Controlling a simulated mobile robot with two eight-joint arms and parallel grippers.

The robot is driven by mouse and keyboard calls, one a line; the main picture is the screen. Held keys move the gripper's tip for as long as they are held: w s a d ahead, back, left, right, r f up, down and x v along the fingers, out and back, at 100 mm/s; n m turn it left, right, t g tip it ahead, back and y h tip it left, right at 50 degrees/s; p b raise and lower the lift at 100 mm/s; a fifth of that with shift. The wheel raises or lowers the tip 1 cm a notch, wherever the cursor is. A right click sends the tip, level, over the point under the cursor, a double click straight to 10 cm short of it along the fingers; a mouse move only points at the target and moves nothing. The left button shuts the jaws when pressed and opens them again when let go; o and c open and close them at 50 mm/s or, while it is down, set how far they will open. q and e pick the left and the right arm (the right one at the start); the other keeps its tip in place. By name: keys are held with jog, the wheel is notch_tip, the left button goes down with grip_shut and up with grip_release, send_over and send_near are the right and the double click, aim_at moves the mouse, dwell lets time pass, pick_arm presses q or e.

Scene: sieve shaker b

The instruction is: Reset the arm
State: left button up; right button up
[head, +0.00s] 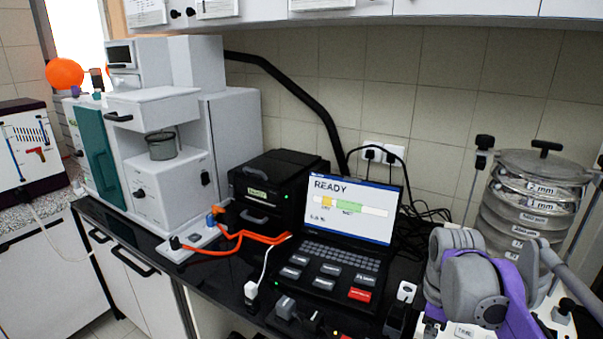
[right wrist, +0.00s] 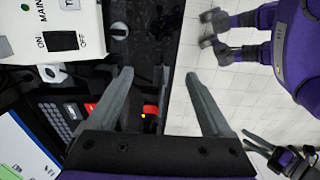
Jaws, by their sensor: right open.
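My right gripper (right wrist: 164,95) is open in the right wrist view. Its two grey fingers are wide apart with nothing held between them. It hangs over the bench's front edge, with dark bench top on one side and pale floor tiles on the other. In the head view my purple and grey right arm comes in at the lower right, in front of the sieve stack (head: 530,195), and the fingers cannot be made out. What looks like my left gripper (right wrist: 280,150) shows at the lower right of the right wrist view, too small to judge its jaws.
The laptop (head: 345,215) reads READY. A white control box (right wrist: 60,28) with ON and OFF marks is near the gripper. A black printer-like box (head: 265,185), orange cable (head: 240,237) and white machine (head: 165,120) stand left.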

pick_arm(q)
jog(key=shift+s, duration=0.1)
pick_arm(e)
jog(key=s+a+f+m+t, duration=0.2)
jog(key=s+a+f+m, duration=0.1)
jog(key=s+f+m, duration=0.2)
jog(key=s+a+f+m+t, duration=0.3)
jog(key=s+f+m, duration=0.3)
jog(key=s+f, duration=0.3)
jog(key=shift+s+a+m, duration=0.3)
jog(key=shift+s+a, duration=0.05)
jog(key=shift+s, duration=0.35)
dwell(0.5)
